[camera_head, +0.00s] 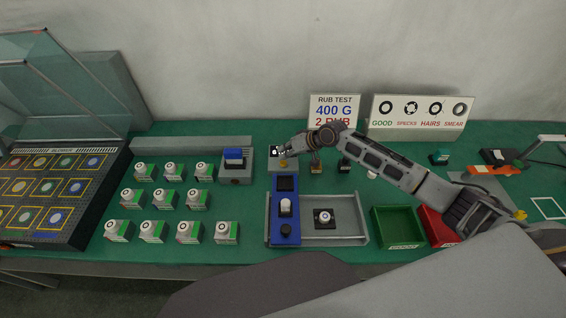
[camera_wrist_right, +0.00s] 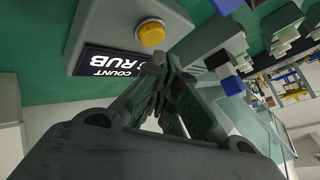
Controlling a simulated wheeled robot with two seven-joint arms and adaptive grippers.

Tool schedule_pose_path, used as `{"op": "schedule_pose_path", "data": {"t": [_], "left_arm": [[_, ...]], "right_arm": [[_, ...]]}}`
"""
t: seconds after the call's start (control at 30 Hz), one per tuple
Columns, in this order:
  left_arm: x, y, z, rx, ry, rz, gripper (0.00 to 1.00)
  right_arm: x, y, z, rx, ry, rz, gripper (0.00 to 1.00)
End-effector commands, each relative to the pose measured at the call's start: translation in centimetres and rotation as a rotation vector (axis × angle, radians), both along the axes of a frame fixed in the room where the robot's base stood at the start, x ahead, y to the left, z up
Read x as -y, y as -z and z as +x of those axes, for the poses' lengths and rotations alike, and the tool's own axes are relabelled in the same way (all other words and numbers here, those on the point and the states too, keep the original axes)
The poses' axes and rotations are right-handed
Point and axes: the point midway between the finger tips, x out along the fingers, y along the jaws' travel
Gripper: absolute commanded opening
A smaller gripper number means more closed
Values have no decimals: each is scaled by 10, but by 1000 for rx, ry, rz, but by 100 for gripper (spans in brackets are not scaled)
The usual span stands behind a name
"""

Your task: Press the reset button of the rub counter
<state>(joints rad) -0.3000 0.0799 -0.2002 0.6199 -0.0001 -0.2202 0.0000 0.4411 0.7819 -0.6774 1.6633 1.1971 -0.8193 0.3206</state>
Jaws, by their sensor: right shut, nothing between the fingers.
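The rub counter (camera_head: 275,167) is a small grey box on the green table, behind the blue fixture. Its round yellow button (camera_wrist_right: 152,33) stands out on its grey face in the right wrist view. A black plate reading "COUNT" and "RUB" (camera_wrist_right: 108,62) lies beside the button. My right gripper (camera_wrist_right: 160,66) is shut and empty. In the wrist view its fingertips are close to the button, with a small gap in the picture; I cannot tell the depth. In the head view my right gripper (camera_head: 291,149) reaches over the counter from the right and partly hides it. My left gripper is not in view.
A blue and grey fixture (camera_head: 285,236) stands in front of the counter. A grey unit with a blue block (camera_head: 235,160) is left of it, beyond it several white pots. A "RUB TEST" sign (camera_head: 334,101) stands behind. Green (camera_head: 398,228) and red bins sit at right.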

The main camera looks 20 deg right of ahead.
Motion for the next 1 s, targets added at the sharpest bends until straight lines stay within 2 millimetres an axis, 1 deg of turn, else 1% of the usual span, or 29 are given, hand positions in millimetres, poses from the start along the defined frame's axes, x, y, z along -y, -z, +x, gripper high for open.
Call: {"op": "schedule_pose_path", "data": {"t": [0.23, 1.0], "left_arm": [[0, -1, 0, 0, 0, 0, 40], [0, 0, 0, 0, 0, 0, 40]], "right_arm": [[0, 6, 0, 0, -1, 1, 0], [0, 9, 0, 0, 0, 0, 0]]}}
